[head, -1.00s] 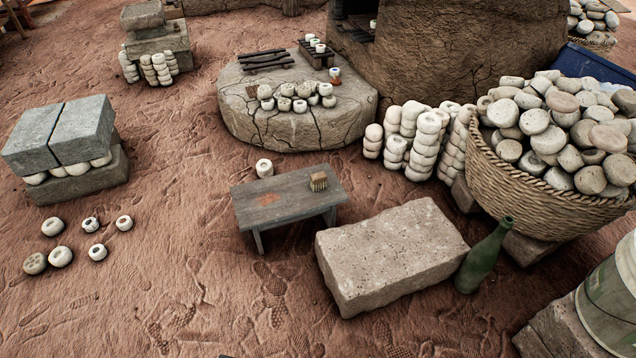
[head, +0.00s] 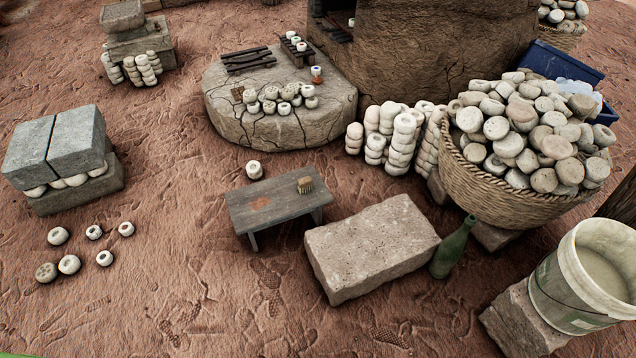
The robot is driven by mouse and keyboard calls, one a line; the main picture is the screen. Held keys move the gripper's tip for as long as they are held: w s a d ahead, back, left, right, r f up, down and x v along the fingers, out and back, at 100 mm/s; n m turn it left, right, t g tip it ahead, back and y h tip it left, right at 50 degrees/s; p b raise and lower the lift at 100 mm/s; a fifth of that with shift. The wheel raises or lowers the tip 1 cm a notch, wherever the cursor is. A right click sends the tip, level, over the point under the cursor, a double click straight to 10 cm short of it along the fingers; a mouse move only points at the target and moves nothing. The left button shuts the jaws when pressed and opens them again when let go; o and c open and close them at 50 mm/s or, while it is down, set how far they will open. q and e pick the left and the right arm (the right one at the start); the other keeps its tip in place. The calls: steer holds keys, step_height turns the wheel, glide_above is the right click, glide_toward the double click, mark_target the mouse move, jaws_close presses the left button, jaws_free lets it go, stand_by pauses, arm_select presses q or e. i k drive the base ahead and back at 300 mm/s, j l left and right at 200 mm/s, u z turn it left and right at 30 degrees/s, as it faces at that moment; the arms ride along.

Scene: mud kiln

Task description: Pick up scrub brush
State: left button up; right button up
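The scrub brush (head: 305,185) is a small brown block with pale bristles. It lies on the right part of a low grey wooden bench (head: 240,208), near the bench's far right corner. A reddish-brown stain marks the bench top to the left of the brush. Neither of my grippers shows in the head view, and nothing touches the brush.
A large stone block (head: 370,250) and a green bottle (head: 453,248) stand right of the bench. A white bucket (head: 582,280) and a basket (head: 500,190) heaped with round stones are farther right. Bare ground (head: 190,260) lies left and in front of the bench.

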mark_target(304, 184)
steer(key=i+j+z, duration=0.15)
steer(key=z, duration=0.2)
steer(key=i+j+z, duration=0.15)
steer(key=z, duration=0.25)
steer(key=i+j+z, duration=0.1)
steer(key=z, duration=0.25)
steer(key=j, duration=0.1)
